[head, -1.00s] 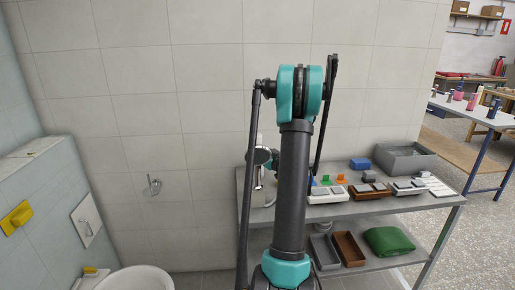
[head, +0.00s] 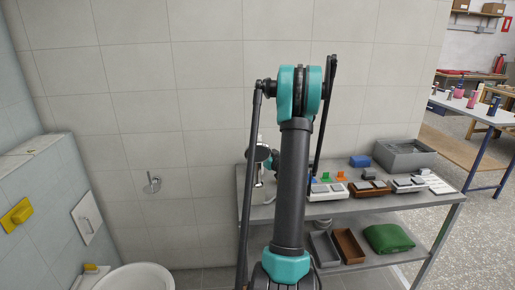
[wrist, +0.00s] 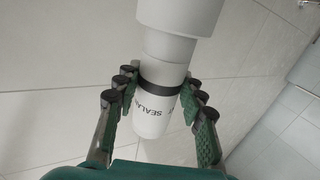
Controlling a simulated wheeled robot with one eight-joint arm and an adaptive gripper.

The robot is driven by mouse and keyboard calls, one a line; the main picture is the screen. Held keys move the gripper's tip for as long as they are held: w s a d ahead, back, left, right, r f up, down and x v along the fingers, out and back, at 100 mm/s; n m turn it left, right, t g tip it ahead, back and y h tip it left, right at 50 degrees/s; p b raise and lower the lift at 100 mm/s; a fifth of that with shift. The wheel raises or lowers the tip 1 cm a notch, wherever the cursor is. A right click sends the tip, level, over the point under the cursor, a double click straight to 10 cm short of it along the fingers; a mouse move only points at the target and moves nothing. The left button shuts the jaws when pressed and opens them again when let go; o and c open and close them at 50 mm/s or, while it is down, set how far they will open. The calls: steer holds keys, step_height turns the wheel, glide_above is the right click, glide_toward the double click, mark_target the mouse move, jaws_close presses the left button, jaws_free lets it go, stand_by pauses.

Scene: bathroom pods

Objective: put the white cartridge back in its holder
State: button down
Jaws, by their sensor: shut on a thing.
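My gripper (wrist: 160,100) is shut on the white cartridge (wrist: 154,120), with a finger on each side. The cartridge bears dark lettering, partly readable as "SEALA", and a black band. A wider white cylinder (wrist: 180,18) continues from it toward the top of the wrist view; I cannot tell whether it is one piece with the cartridge. In the head view, my gripper (head: 262,154) is partly behind my arm, above the table's left end. A small metal ring holder (head: 152,184) is on the tiled wall to the left, apart from my gripper; it looks empty.
A grey table (head: 345,208) stands against the wall at right, with small trays, blocks and a grey bin (head: 404,156). Its lower shelf holds two bins and a green cloth (head: 388,238). A white basin (head: 136,279) is at lower left. The wall between holder and table is bare.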

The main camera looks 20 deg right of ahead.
mark_target(259, 139)
steer(key=c, duration=0.5)
jaws_free()
steer(key=shift+f, duration=0.1)
steer(key=shift+c, duration=0.2)
steer(key=shift+r, duration=3.05)
